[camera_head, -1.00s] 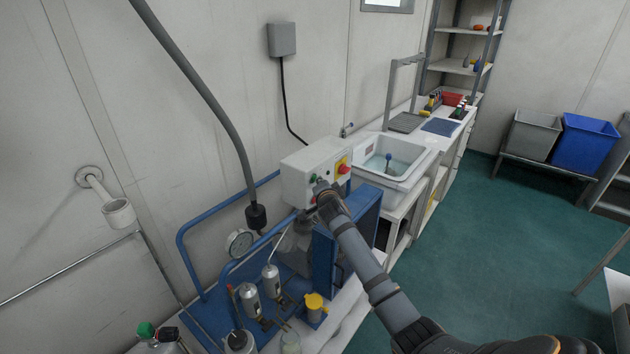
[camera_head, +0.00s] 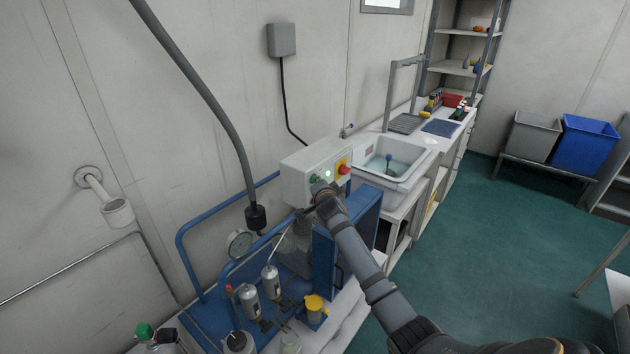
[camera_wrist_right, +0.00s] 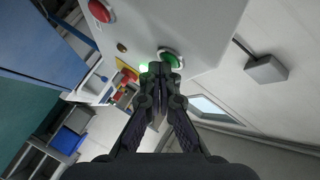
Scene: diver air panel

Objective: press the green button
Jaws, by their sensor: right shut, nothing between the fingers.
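The white control box (camera_head: 300,180) stands on the blue-framed unit. Its green button (camera_head: 314,178) is on the front face at the left, just above my right gripper (camera_head: 319,187). In the right wrist view the green button (camera_wrist_right: 171,57) sits in front of the fingertips (camera_wrist_right: 160,76), partly covered by them. My right gripper is shut and empty; I cannot tell whether it touches the button. A small lamp (camera_head: 327,174) beside the button glows pale green. My left gripper is not in view.
A red knob on a yellow plate (camera_head: 344,168) sits at the box's right. A red button (camera_wrist_right: 99,11) also shows in the wrist view. A grey hose (camera_head: 205,95) hangs left of the box. The sink (camera_head: 395,160) stands to the right.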

